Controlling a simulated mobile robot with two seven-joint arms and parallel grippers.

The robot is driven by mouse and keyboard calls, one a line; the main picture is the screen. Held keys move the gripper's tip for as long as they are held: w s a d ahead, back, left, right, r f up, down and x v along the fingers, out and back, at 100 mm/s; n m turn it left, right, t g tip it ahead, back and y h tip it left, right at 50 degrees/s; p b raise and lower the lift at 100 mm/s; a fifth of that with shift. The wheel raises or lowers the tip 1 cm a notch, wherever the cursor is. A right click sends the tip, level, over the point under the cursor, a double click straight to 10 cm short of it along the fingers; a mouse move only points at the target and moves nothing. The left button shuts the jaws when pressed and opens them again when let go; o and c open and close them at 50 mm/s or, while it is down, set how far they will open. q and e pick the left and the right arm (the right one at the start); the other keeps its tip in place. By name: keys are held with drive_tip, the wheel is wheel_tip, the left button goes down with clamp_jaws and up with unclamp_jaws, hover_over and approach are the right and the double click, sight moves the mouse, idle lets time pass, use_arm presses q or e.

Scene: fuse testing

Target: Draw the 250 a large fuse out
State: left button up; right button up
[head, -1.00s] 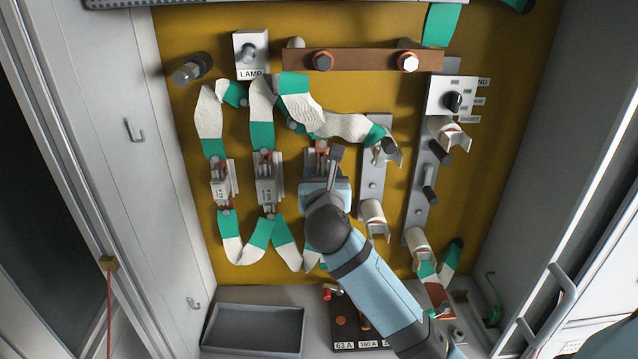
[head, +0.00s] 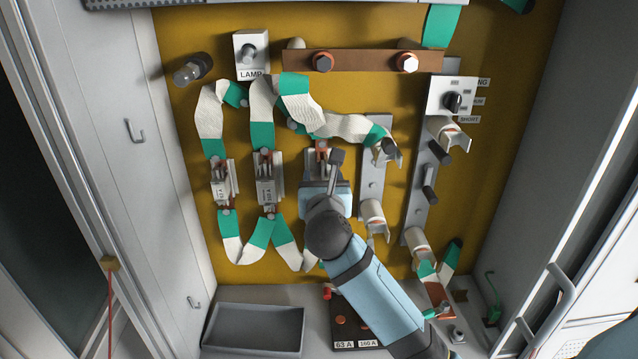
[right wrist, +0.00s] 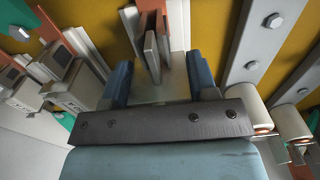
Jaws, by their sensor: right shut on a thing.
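My right gripper (head: 325,182) is at the third fuse position of the yellow panel, over the lower part of its fuse holder (head: 318,160). In the right wrist view the two dark blue fingers (right wrist: 160,85) stand apart on either side of a pale grey piece (right wrist: 172,93), which I take to be the large fuse; they are shut on it. Its label and most of its body are hidden by the gripper. The holder's copper and grey contact (right wrist: 152,40) shows just beyond the fingers. My left gripper is not in view.
Two fuses in holders (head: 222,182) (head: 267,180) stand close on the left. White-and-green straps (head: 262,100) loop above and below. A grey rail with white clips (head: 373,175) is close on the right. An empty grey tray (head: 254,328) lies below; a labelled dark board (head: 345,320) is beside it.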

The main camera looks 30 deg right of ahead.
drive_tip(key=shift+v, duration=2.25)
